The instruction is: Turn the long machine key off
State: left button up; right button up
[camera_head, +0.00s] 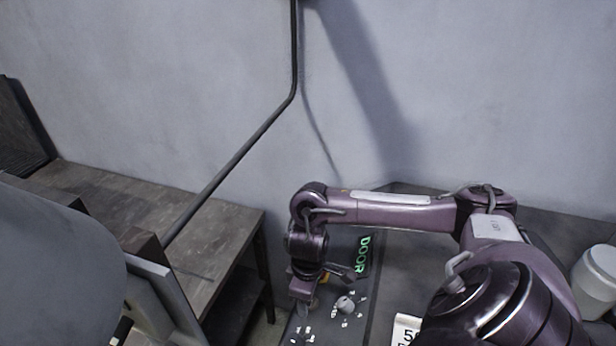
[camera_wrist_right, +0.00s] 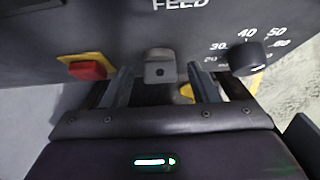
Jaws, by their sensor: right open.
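In the right wrist view, a grey tab with a small hole (camera_wrist_right: 160,66), which looks like the machine key, stands out from a dark panel (camera_wrist_right: 115,28) below the word FEED. My right gripper (camera_wrist_right: 160,76) is open, with one finger on each side of the tab; a gap shows on both sides. In the head view, my right gripper (camera_head: 318,283) is over the control panel by the green DOOR sign (camera_head: 363,254); the tab is not clear there. My left gripper is not in view.
A red button on a yellow base (camera_wrist_right: 86,68) is left of the fingers, and a black dial knob (camera_wrist_right: 246,58) with numbers is to the right. A grey knob (camera_head: 345,304) sits on the panel. A wooden bench (camera_head: 190,225) stands left; a white container (camera_head: 597,268) is far right.

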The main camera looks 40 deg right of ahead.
jog(key=shift+c, duration=0.3)
jog(key=c, duration=0.9)
jog(key=shift+n, duration=0.3)
jog(key=n+y, duration=0.1)
jog(key=n+g, duration=0.1)
jog(key=n+g+y, duration=0.1)
jog(key=shift+w+d+y, duration=0.3)
jog(key=shift+w, duration=0.05)
jog(key=n+g, duration=0.1)
jog(key=n, duration=0.1)
jog(key=n+g+y, duration=0.1)
jog(key=n+g, duration=0.1)
jog(key=n, duration=0.1)
jog(key=shift+w+d+n+y, duration=0.1)
jog(key=shift+w+n+y, duration=0.2)
jog(key=shift+w+y, duration=0.1)
jog(key=shift+f+n+g, duration=0.2)
jog(key=shift+n+g, duration=0.6)
jog(key=shift+n, duration=0.2)
jog(key=shift+f+n+g+b, duration=0.15)
jog(key=shift+n+g+b, duration=0.7)
jog(key=shift+n, duration=0.35)
